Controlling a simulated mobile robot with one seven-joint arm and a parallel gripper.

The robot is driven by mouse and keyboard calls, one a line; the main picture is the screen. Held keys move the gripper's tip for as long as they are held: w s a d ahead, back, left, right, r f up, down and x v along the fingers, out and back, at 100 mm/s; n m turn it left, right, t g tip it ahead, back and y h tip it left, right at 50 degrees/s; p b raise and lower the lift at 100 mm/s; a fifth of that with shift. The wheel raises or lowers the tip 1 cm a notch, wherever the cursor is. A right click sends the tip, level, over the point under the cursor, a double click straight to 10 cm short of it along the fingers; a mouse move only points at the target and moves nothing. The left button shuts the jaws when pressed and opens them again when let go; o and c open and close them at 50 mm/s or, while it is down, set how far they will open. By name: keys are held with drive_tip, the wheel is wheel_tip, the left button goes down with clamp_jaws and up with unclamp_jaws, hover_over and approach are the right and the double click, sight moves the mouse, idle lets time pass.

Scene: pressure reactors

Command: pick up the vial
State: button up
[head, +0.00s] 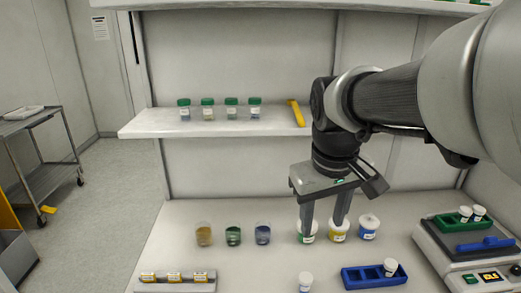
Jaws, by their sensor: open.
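A small white-capped vial (305,282) stands alone at the front of the bench. Another white-capped vial (390,267) sits in the right part of a blue rack (375,281). Two more vials (472,214) stand in a green tray on the bench device at the right. I cannot tell which one is the vial meant. My gripper (323,226) is open and points down, with nothing visible between its fingers. Its fingertips overlap two white-lidded jars, one green-labelled (307,236) and one yellow-labelled (339,235). I cannot tell whether they touch.
A white-lidded blue jar (368,228) stands right of the gripper. Three open beakers (233,235) stand to the left. A sample holder (174,283) lies front left. The device (468,258) fills the right side. A shelf (160,125) with several green-capped jars is behind.

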sight(305, 277)
drive_tip(key=w+f+b, duration=0.2)
drive_tip(key=f, duration=0.6)
drive_tip(key=w+f+n+g+b, duration=0.1)
drive_tip(key=w+f+b, duration=0.1)
drive_tip(key=f, duration=0.6)
drive_tip(key=w+f+n+g+b, duration=0.1)
drive_tip(key=w+f, duration=0.3)
drive_tip(key=f, duration=0.4)
drive_tip(key=shift+d+y+b, duration=0.25)
drive_tip(key=shift+y+b, duration=0.15)
drive_tip(key=shift+b, duration=0.3)
drive_tip(key=shift+s+f+b, duration=0.2)
drive_tip(key=shift+f+b, duration=0.4)
drive_tip(key=shift+f, duration=1.95)
drive_tip(key=c, duration=1)
